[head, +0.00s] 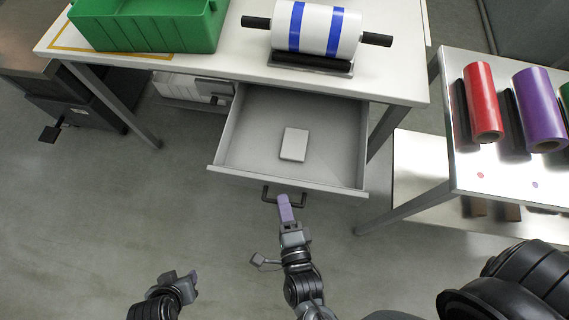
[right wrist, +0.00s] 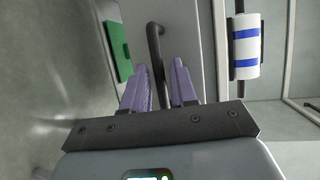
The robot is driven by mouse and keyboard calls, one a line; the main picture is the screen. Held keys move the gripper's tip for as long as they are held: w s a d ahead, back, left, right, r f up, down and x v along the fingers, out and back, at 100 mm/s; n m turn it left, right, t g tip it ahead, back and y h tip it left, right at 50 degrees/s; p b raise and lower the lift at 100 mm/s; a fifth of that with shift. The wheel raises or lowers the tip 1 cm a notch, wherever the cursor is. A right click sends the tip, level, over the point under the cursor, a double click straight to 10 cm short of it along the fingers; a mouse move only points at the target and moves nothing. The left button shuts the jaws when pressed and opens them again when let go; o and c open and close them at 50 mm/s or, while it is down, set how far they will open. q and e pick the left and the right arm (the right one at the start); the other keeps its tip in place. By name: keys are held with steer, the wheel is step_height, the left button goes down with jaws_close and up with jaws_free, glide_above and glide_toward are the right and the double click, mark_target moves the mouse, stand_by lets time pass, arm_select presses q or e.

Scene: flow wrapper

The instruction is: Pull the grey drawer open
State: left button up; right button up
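The grey drawer (head: 245,150) under the white table stands pulled well out, its inside showing. Its dark bar handle (head: 299,200) is on the front panel and also shows in the right wrist view (right wrist: 155,50). My right gripper (head: 284,202) is at the handle. In the right wrist view its two lavender fingers (right wrist: 162,75) stand apart with the handle bar between them, nearer the left finger, and a gap shows on the right. My left gripper (head: 181,277) is low at the left, away from the drawer, its fingertips apart and empty.
A pale grey box (head: 294,144) lies in the drawer. On the table (head: 400,85) are a green bin (head: 150,32) and a white roll with blue bands (head: 316,29). A side table at right holds a red roll (head: 483,100) and a purple roll (head: 540,108).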

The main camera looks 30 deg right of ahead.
steer(key=shift+o, duration=0.7)
steer(key=shift+s, duration=0.1)
steer(key=p+v, duration=0.3)
steer(key=v, duration=0.7)
steer(key=shift+s, duration=0.3)
steer(key=shift+r+p, duration=0.15)
steer(key=shift+p, duration=0.2)
